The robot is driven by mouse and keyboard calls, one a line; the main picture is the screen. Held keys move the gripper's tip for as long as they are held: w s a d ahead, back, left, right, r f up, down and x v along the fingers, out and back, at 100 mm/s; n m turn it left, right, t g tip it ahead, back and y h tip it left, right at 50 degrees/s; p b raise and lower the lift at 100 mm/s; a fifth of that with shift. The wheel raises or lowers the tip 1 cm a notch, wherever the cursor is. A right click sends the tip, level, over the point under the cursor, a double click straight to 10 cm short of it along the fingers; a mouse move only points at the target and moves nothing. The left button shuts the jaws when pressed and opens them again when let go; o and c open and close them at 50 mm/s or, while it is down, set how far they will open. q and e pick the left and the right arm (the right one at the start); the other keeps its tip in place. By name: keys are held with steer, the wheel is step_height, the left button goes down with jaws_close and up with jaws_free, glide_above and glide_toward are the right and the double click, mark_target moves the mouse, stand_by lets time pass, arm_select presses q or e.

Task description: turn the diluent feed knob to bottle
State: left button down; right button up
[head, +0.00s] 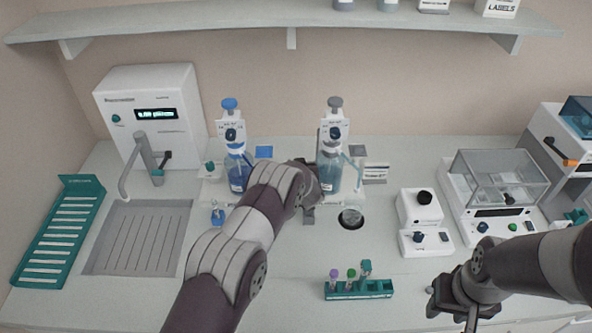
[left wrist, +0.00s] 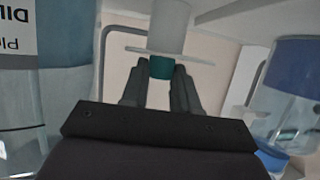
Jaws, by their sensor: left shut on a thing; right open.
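My left arm reaches in between two bottles with dispenser heads, and its gripper (head: 312,178) is largely hidden by my own wrist in the head view. In the left wrist view its two dark fingers (left wrist: 161,86) are shut on a teal knob (left wrist: 162,67). The knob sits under a white disc and cylinder (left wrist: 166,30). Which way the knob points cannot be read. A grey-capped bottle (head: 329,173) stands just right of the gripper. An upside-down label beginning "DIL" (left wrist: 15,18) shows on a bottle in the left wrist view. My right gripper (head: 460,312) is open and empty at the front right.
A blue-capped bottle (head: 237,175) stands left of my left gripper. A teal tube rack (head: 375,291) holds several tubes at the front. A sink (head: 140,237), a green rack (head: 60,232), a small mixer (head: 422,212) and a balance (head: 497,185) stand around. A shelf (head: 230,24) overhangs the back.

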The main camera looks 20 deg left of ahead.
arm_select(q)
steer(key=c, duration=0.8)
jaws_free()
steer(key=shift+c, duration=0.2)
steer(key=b+v, duration=0.3)
steer(key=v, duration=0.9)
steer(key=shift+s+d, duration=0.15)
steer(key=shift+s, duration=0.15)
steer(key=shift+r, duration=0.1)
